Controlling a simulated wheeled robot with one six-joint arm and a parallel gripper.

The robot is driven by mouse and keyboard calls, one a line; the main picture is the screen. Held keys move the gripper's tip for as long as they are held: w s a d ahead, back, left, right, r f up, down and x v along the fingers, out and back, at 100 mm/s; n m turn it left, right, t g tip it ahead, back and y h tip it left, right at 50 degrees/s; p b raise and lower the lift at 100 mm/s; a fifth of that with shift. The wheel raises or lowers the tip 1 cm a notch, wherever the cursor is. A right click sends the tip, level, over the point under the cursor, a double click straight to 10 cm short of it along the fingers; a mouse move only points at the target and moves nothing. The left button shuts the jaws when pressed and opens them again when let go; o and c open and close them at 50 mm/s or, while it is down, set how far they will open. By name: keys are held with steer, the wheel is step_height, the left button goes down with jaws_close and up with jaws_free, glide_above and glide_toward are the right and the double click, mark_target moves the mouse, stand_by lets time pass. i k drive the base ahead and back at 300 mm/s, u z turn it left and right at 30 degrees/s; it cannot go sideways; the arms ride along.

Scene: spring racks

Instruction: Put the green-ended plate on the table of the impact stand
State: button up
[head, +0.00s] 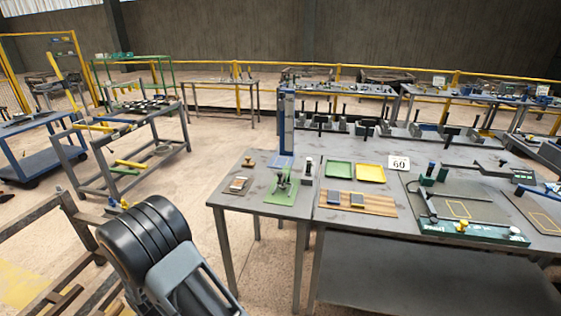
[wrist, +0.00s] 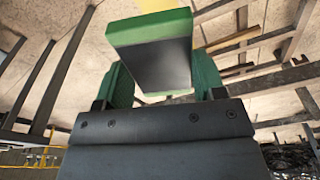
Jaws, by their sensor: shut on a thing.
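In the wrist view my gripper (wrist: 162,78) is shut on the green-ended plate (wrist: 152,28). The plate has a dark, shiny face and a green end towards the top of the picture. Its far part is hidden. In the head view the plate and the gripper tips cannot be made out; only my dark arm shows at lower left. A tall blue column with a light blue base, which looks like the impact stand (head: 287,122), stands at the back of the small grey table (head: 228,198). My arm is to the left of that table, apart from it.
A green-based hand device (head: 282,188) and a small brown block (head: 238,184) sit on the small table. Green (head: 339,169) and yellow (head: 370,173) trays lie on the bench to its right. A wooden frame is at lower left. Open floor lies left of the table.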

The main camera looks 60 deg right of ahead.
mark_target(282, 160)
steer(key=z, duration=0.7)
steer(key=i, duration=0.65)
steer(key=z, duration=0.75)
